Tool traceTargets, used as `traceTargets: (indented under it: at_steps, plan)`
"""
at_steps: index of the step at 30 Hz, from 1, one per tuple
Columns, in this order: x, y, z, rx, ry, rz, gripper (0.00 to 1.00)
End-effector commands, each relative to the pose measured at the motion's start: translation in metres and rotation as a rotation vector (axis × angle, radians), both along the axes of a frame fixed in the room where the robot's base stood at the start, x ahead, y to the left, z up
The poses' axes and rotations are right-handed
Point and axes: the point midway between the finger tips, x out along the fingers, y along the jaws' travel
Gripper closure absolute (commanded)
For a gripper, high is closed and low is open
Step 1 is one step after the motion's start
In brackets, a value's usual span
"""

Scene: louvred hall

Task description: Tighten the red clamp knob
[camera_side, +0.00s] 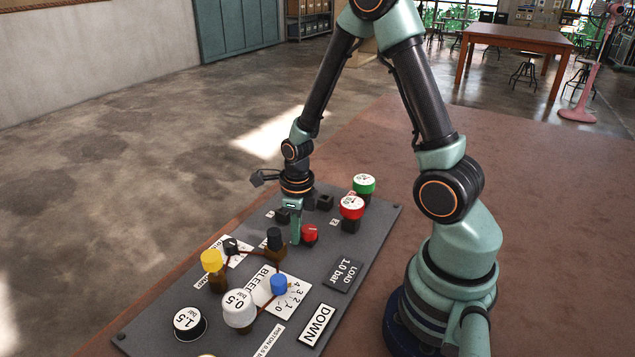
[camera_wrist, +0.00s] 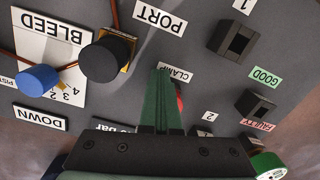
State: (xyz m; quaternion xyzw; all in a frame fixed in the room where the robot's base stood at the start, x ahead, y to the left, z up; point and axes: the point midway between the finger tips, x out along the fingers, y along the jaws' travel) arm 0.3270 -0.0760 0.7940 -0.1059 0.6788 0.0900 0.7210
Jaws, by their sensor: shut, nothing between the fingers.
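The red clamp knob (camera_side: 309,233) stands on the dark grey panel (camera_side: 225,222), just right of my fingertips in the side view. In the wrist view only a red sliver of the knob (camera_wrist: 180,97) shows beside my green fingers, next to the CLAMP label (camera_wrist: 175,72). My gripper (camera_side: 295,238) points down with its fingers together and empty. It also shows in the wrist view (camera_wrist: 163,75), its fingers hiding most of the knob. The fingertips look close beside the knob; I cannot tell whether they touch it.
A black knob (camera_side: 274,236) stands close left of my gripper. Blue (camera_side: 279,284) and yellow (camera_side: 211,260) knobs and a white 0.5 bar cap (camera_side: 238,306) stand nearer the camera. Red (camera_side: 352,208) and green (camera_side: 364,184) capped pieces stand right. Empty-looking black sockets (camera_wrist: 237,41) lie behind.

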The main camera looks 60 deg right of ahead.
Motion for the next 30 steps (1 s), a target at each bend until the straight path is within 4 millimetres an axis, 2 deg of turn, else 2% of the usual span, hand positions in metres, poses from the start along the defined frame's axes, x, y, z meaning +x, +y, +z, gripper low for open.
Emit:
traceTargets:
  at_steps: [1, 18, 30]
  plan:
    - [-0.025, -0.02, 0.004, 0.018, 0.066, -0.076, 0.67]
    - [-0.024, -0.019, 0.063, 0.016, 0.06, -0.073, 0.67]
    - [-0.025, -0.019, 0.069, 0.017, 0.063, -0.073, 0.67]
